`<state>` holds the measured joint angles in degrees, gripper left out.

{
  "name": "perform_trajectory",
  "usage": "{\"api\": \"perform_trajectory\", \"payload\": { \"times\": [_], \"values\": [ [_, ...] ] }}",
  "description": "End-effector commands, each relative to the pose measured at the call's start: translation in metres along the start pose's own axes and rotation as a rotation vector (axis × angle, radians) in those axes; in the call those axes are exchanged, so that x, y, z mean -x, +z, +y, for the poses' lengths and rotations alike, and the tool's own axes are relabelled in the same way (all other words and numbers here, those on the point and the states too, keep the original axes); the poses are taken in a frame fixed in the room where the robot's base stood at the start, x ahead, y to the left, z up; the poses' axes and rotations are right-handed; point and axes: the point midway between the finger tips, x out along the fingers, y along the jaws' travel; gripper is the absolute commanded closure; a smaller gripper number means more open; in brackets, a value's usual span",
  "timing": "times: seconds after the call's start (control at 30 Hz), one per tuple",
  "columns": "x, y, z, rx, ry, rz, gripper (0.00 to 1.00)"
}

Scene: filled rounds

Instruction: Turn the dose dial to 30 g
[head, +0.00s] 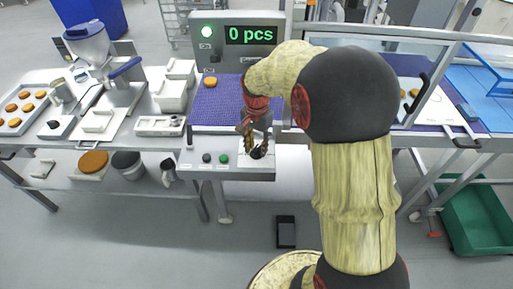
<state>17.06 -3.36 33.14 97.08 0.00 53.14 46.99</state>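A black round knob (257,153) sits on a white plate at the right end of the grey control panel (225,172), at the table's front edge; it appears to be the dose dial. My gripper (256,147) points down right over it, its fingers apart, one at the knob's left and one at its right. I cannot tell whether they touch it. The fingers partly cover the knob and plate, and its scale and pointer are too small to read.
A black button (206,158) and a green button (223,158) sit left of the knob. Behind is a purple belt (215,108) with one round patty (210,82), below a display (250,35) reading "0 pcs". A hopper machine (88,42) and trays stand left.

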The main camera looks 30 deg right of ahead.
Motion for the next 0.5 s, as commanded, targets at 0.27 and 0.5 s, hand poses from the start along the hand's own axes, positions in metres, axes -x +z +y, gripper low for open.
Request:
{"api": "perform_trajectory", "payload": {
  "times": [0.27, 0.5],
  "values": [
    [0.0003, 0.0, 0.0, 0.0, 0.0, 0.0, 0.72],
    [0.0004, 0.0, 0.0, 0.0, 0.0, 0.0, 0.86]
  ]
}}
